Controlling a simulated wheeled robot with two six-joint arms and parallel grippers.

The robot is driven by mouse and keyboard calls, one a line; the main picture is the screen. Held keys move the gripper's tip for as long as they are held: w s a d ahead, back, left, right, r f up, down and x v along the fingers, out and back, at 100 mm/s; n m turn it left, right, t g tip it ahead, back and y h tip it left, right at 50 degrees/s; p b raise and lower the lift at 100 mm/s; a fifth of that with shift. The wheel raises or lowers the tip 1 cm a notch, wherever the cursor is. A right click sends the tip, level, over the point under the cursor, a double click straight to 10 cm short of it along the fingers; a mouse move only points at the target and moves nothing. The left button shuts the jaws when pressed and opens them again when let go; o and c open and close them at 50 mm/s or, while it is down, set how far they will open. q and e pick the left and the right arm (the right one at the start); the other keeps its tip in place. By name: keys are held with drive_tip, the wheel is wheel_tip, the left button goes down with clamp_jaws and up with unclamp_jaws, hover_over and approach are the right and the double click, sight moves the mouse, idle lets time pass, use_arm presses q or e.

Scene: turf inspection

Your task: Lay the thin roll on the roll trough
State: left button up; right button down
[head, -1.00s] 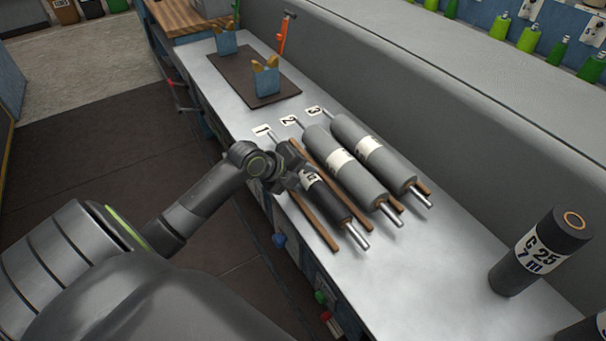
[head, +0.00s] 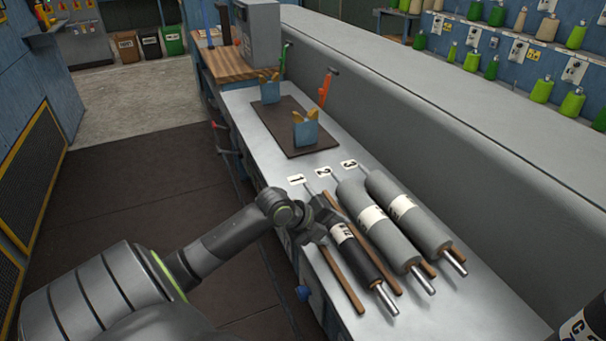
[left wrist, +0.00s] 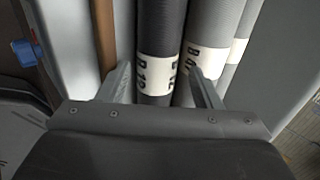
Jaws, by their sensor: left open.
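The thin roll (head: 355,250) is the dark one, with a white label band and metal shaft ends. It lies on wooden rails by the card marked 1, left of two thicker grey rolls. My left gripper (head: 323,222) is open over its upper part. In the left wrist view the thin roll (left wrist: 160,75) lies between the two fingers, the right one close to the neighbouring grey roll; contact cannot be told. The roll trough appears to be the two blue blocks with V-shaped tan tops (head: 305,132) on a dark mat farther back. My right gripper is not seen.
Two grey rolls (head: 378,225) (head: 408,210) lie close on the right, by cards 2 and 3. A wooden rail (head: 342,280) runs along the left. An orange-handled tool (head: 325,88) stands beside the dark mat (head: 280,120). A grey wall borders the bench's right side.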

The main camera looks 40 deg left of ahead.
use_arm(q)
drive_tip(key=p+v, duration=0.3)
drive_tip(key=v, duration=1.3)
idle(0.4)
